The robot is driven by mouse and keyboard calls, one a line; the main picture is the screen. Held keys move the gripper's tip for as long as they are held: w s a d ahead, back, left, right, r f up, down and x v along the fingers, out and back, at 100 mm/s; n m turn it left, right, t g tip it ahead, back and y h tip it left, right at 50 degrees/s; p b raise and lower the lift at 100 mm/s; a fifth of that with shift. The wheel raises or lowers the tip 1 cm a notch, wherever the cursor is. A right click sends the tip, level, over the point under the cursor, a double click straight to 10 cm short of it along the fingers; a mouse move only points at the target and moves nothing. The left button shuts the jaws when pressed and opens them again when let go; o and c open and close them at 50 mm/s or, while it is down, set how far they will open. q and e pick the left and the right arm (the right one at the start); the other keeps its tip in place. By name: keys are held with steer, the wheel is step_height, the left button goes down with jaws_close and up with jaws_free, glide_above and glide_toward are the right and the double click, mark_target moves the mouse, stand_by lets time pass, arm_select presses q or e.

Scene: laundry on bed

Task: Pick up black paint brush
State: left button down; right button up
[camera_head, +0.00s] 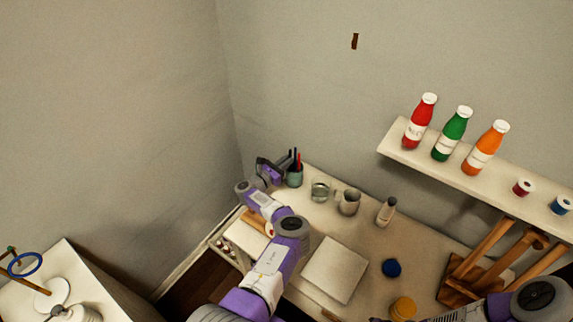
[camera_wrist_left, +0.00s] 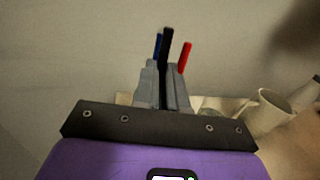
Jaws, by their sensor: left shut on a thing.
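The black paint brush (camera_wrist_left: 166,48) stands upright between the grey fingers of my left gripper (camera_wrist_left: 165,88) in the left wrist view. The left gripper is shut on it. A blue-tipped brush (camera_wrist_left: 157,45) is close on its left, and a red-tipped one (camera_wrist_left: 185,57) is on its right. In the head view, my left gripper (camera_head: 281,168) is at the green brush cup (camera_head: 295,178) at the table's back left corner. Whether the black brush's lower end is still inside the cup is hidden. My right arm shows at the bottom right, its gripper out of view.
On the table (camera_head: 315,213) stand a glass (camera_head: 320,191), a mug (camera_head: 348,203), a small bottle (camera_head: 386,212), a white pad (camera_head: 335,269) and paint jars (camera_head: 391,268). A shelf (camera_head: 393,149) with colored bottles is at right. The space above the cup is clear.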

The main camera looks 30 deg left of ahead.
arm_select(q)
step_height(320, 180, up, 16)
steer(key=p, duration=0.3)
steer(key=shift+r+p, duration=0.2)
steer(key=shift+p, duration=0.15)
steer(key=shift+f, duration=0.1)
